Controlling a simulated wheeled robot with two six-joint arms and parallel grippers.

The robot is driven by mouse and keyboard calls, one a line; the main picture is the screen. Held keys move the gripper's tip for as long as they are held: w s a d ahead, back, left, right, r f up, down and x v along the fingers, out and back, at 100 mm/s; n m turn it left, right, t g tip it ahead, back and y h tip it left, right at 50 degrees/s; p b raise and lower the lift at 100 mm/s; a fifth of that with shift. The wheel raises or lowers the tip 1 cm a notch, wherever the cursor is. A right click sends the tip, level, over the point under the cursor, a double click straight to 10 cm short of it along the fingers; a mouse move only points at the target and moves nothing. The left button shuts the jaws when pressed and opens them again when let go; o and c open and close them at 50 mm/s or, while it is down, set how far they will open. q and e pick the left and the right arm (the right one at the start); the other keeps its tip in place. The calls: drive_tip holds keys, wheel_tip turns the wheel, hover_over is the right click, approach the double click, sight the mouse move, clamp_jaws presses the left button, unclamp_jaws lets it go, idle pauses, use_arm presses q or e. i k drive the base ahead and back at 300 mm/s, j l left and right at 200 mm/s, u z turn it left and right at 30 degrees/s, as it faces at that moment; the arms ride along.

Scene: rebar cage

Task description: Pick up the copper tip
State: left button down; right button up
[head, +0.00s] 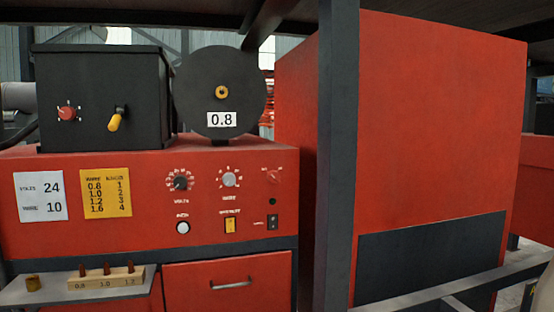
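Three small copper-brown tips stand upright in a pale wooden block (108,281) at the lower left of the head view. The left tip (82,270) is over the label 0.8, the middle tip (106,268) over 1.0 and the right tip (130,267) over 1.2. The block rests on a small grey shelf (60,296) at the front of the red machine. A short brass-coloured piece (33,282) stands on the shelf to the left of the block. Neither of my grippers shows in the view.
The red machine (150,235) carries dials, a white card reading 24 and 10 (41,197), and a yellow chart (105,193). A black box (100,100) and a spool marked 0.8 (222,85) sit on top. A dark post (337,150) stands right of the machine, before a red cabinet (440,130).

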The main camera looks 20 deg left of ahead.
sight(82, 269)
drive_tip(key=j+u, duration=0.15)
drive_tip(key=u, duration=0.3)
drive_tip(key=i+u, duration=0.15)
drive_tip(key=u, duration=1.05)
